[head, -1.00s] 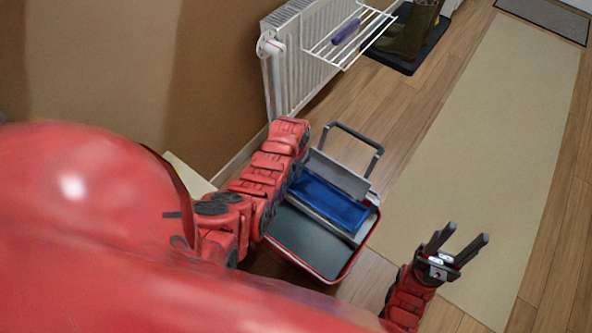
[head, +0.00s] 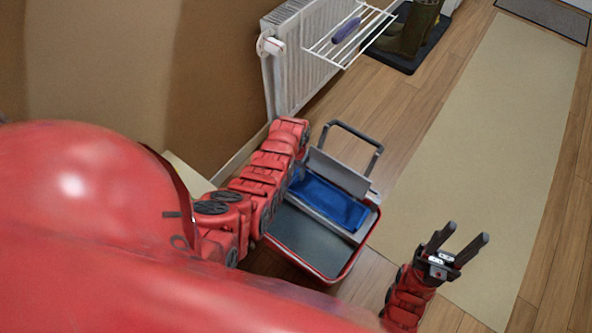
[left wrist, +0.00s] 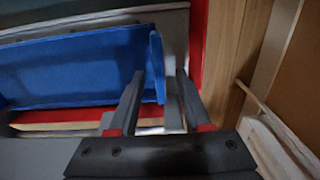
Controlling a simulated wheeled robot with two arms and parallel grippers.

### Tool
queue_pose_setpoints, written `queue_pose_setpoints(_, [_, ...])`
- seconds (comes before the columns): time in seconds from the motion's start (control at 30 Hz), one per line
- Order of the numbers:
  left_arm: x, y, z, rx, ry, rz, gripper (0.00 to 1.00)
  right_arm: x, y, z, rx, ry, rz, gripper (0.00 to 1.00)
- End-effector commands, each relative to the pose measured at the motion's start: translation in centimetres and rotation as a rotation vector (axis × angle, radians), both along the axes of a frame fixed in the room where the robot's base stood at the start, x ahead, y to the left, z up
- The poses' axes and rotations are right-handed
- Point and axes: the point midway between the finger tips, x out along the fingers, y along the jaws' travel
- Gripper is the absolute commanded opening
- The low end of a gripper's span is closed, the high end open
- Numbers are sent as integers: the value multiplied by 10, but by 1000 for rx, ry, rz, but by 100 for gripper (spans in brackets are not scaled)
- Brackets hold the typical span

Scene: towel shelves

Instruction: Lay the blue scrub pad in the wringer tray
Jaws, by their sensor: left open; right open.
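The blue scrub pad (head: 335,203) looks like a flat blue sheet lying across the grey wringer tray (head: 338,171) at the far part of the red-rimmed bucket (head: 319,277). In the left wrist view, the blue pad (left wrist: 75,70) has its right end turned up. My left gripper (left wrist: 160,76) is open, with that turned-up end between or just beyond its fingertips; I cannot tell if they touch. In the head view, my left arm hides the left gripper and the pad's left end. My right gripper (head: 463,241) is open and empty, right of the bucket, above the floor.
The bucket has a dark handle (head: 353,130) at its far side. A white radiator (head: 296,72) with a wire rack (head: 350,38) holding a purple item (head: 346,30) stands beyond. Boots (head: 408,35) stand on a dark mat. A beige runner (head: 480,150) lies clear at right.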

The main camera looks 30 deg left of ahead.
Motion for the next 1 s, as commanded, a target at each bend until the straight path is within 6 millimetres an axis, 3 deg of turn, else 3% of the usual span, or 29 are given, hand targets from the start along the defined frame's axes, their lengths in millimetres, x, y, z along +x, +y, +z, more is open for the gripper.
queue_pose_setpoints(0.17, [0,0,4,0,-1,0,49,0,0,2,0,0,0,50])
queue_pose_setpoints(0.37, [2,0,29,1,-6,1,49,0,0,11,0,0,0,50])
queue_pose_setpoints(0.8, [2,1,131,0,-5,-1,49,0,0,33,0,0,0,50])
queue_pose_setpoints(1.0, [2,2,164,0,-3,-1,49,0,0,41,0,0,0,50])
